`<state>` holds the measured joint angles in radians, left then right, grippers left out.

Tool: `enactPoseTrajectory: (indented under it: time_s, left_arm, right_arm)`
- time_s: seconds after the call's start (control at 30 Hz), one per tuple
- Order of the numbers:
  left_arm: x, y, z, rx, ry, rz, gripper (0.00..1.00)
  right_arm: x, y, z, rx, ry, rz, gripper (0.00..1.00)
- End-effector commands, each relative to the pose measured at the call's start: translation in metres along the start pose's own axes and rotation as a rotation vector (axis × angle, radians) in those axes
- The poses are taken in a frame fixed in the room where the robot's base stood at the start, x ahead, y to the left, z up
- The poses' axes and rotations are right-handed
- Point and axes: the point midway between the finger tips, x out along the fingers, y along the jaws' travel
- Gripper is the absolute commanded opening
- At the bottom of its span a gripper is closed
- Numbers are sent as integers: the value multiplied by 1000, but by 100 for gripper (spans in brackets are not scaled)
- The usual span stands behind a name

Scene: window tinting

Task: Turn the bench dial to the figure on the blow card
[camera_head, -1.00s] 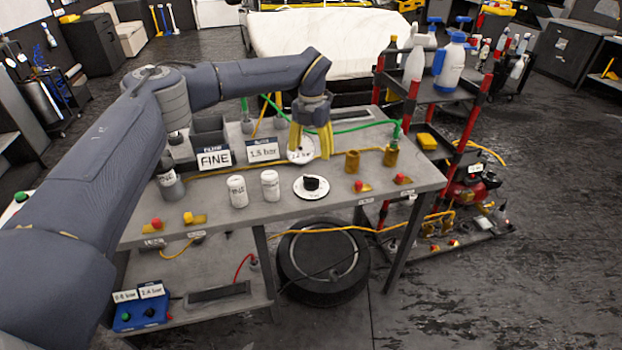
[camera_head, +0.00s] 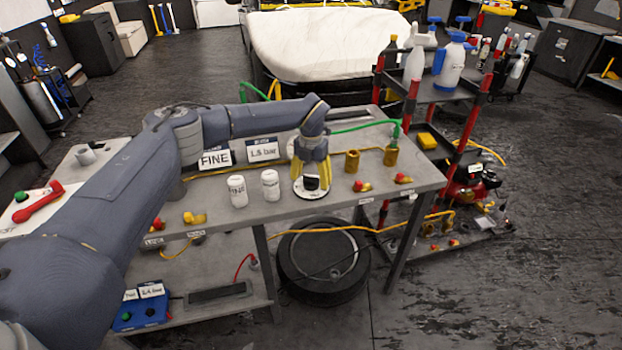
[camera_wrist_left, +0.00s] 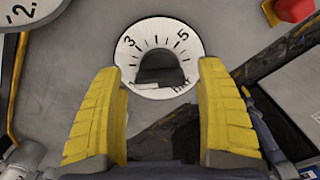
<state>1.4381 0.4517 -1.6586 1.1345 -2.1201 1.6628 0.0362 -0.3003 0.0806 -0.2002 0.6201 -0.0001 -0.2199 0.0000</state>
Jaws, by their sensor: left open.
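The bench dial (camera_head: 311,194) is a white round plate with a black knob near the front of the bench. In the left wrist view the dial (camera_wrist_left: 185,62) shows the figures 3 and 5, with its black knob (camera_wrist_left: 158,70) in the middle. The blow card (camera_head: 263,153) stands behind it; it reads 1 point something bar, its second digit too blurred to be sure of. My left gripper (camera_head: 312,184) is open, pointing down over the dial. In the left wrist view its yellow fingers (camera_wrist_left: 159,76) are on either side of the knob with gaps. My right gripper is not in view.
Two white jars (camera_head: 254,188) stand left of the dial. A card reading FINE (camera_head: 215,160) is behind them. Brass cups (camera_head: 352,161) and a red-knobbed valve (camera_head: 362,186) are to the right. A white round gauge face (camera_wrist_left: 28,12) partly shows in the left wrist view.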

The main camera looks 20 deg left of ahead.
Motion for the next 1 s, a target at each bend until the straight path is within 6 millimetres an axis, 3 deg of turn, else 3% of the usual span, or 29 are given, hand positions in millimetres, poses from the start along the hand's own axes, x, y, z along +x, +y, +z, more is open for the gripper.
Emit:
enactPoseTrajectory:
  time_s: [0.23, 0.87, 1.0]
  left_arm:
    - [0, 0, 0, 0, 0, 0, 74]
    - [0, 0, -1, 0, 3, -1, 0]
    - [1, -1, -2, -1, 5, -1, 0]
  right_arm:
    - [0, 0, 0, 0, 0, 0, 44]
    - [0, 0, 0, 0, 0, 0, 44]
    - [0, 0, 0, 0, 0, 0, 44]
